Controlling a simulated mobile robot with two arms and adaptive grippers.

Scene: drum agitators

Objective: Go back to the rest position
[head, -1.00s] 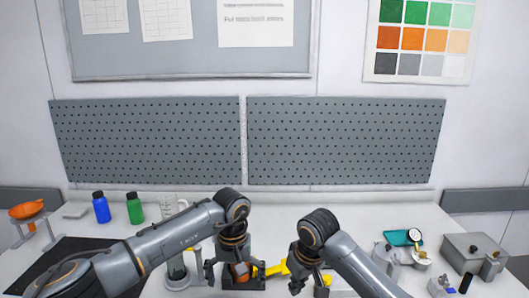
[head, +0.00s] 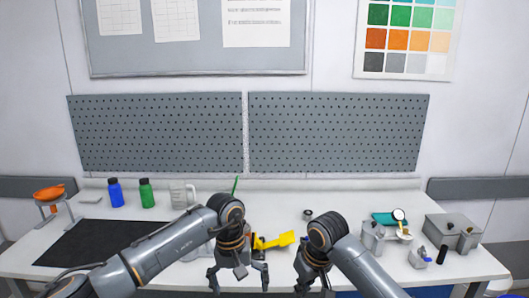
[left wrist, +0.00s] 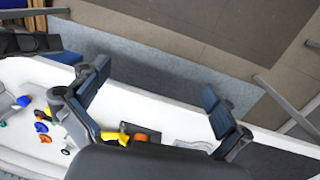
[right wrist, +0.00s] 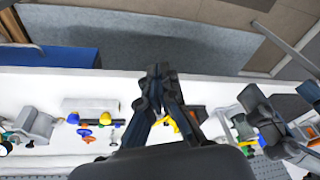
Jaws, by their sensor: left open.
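My left gripper (head: 240,280) is open and empty near the table's front edge in the head view. Its two fingers stand wide apart in the left wrist view (left wrist: 160,105), with nothing between them. My right gripper (head: 313,284) is beside it, to the right, also near the front edge. In the right wrist view its fingertips (right wrist: 158,76) meet, and I see nothing held between them. Both forearms reach in from the lower corners of the head view, and the grippers are apart from each other.
The white table (head: 330,195) holds a blue bottle (head: 115,193), a green bottle (head: 146,193), a clear jug (head: 180,196) and a yellow tool (head: 275,241). An orange dish (head: 49,192) stands at left. Grey devices (head: 453,232) stand at right. The black mat (head: 90,243) is clear.

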